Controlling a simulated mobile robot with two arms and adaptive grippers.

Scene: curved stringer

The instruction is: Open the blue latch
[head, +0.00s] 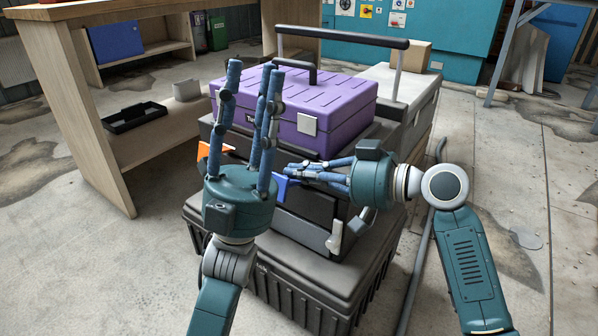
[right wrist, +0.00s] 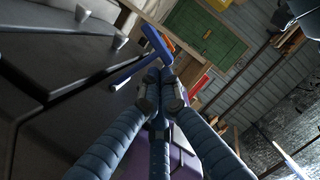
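The blue latch (head: 281,187) is on the front of the dark middle toolbox (head: 312,205), below the purple case. It also shows in the right wrist view as a blue bar with a crosspiece (right wrist: 156,43), just beyond the fingertips. My right gripper (head: 291,172) comes in from the right with its fingers bunched together at the latch. In the right wrist view the fingertips meet close to the latch; I cannot tell whether they touch or grip it. My left gripper (head: 251,68) points upward in front of the stack, its fingers apart and empty.
A purple case (head: 325,92) tops the stack, with a black bin (head: 300,285) at the bottom. An orange latch (head: 204,150) is left of the blue one. A wooden bench (head: 88,110) stands at left. Open floor lies in front at left.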

